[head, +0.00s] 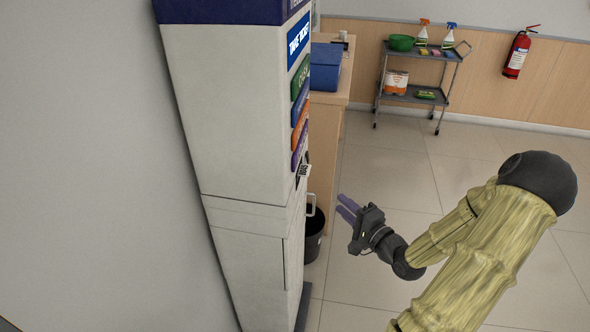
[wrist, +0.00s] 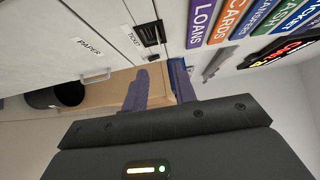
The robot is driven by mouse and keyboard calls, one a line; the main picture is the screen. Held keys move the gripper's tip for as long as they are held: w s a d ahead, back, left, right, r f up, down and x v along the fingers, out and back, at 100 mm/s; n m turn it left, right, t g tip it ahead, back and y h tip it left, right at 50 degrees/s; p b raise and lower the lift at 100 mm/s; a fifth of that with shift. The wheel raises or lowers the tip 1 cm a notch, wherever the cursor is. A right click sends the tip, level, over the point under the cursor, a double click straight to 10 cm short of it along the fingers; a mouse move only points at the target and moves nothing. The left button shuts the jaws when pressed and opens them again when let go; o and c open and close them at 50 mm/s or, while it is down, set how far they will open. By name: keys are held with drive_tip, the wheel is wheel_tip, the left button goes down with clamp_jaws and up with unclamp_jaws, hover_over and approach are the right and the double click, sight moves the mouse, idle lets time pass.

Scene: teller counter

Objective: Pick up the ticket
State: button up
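A ticket kiosk (head: 240,120) stands at the left in the head view, tall and pale grey. A small whitish piece that looks like the ticket (head: 304,170) sticks out at its dark slot, below the coloured buttons. In the wrist view the dark slot (wrist: 151,34) beside the TICKET label is near the top; I cannot clearly make out the ticket there. My gripper (head: 340,203) has purple fingers, spread apart and empty, pointing toward the kiosk front, right of and lower than the slot in the head view. The fingers also show in the wrist view (wrist: 160,68), below the slot.
A black bin (head: 314,240) stands on the floor beside the kiosk. A wooden counter (head: 326,140) with a blue box (head: 325,68) is behind it. A cart (head: 412,95) with cleaning supplies and a fire extinguisher (head: 518,52) are at the back. The floor between is clear.

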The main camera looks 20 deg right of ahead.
drive_tip(key=p, duration=0.2)
approach(307, 176)
drive_tip(key=x, duration=0.4)
drive_tip(key=shift+w+r, duration=0.1)
drive_tip(key=shift+w, duration=0.35)
drive_tip(key=shift+d, duration=0.1)
drive_tip(key=p+x, duration=0.1)
drive_tip(key=x, duration=0.4)
drive_tip(key=shift+w+a, duration=0.1)
drive_tip(key=shift+a, duration=0.1)
clamp_jaws()
